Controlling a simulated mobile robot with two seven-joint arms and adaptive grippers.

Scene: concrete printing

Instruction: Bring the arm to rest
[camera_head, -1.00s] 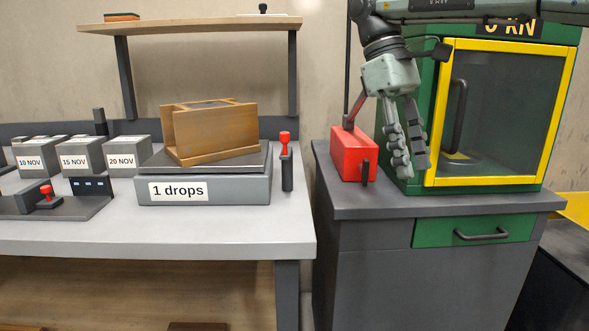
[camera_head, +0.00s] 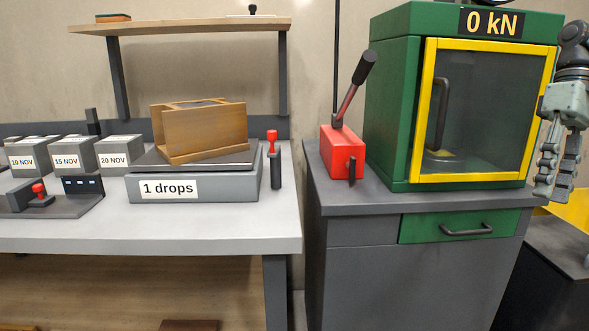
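My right gripper (camera_head: 553,192) hangs at the right edge of the head view, fingers pointing down. It is beside the right side of the green press and in front of its yellow door frame edge. Its two fingers show a narrow gap with nothing visible between them. I cannot tell how far they are spread. The rest of my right arm is mostly out of the picture. My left gripper is not in view.
The green press (camera_head: 393,100) reads 0 kN, its yellow-framed door (camera_head: 424,120) shut. A red lever box (camera_head: 341,152) stands beside it.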

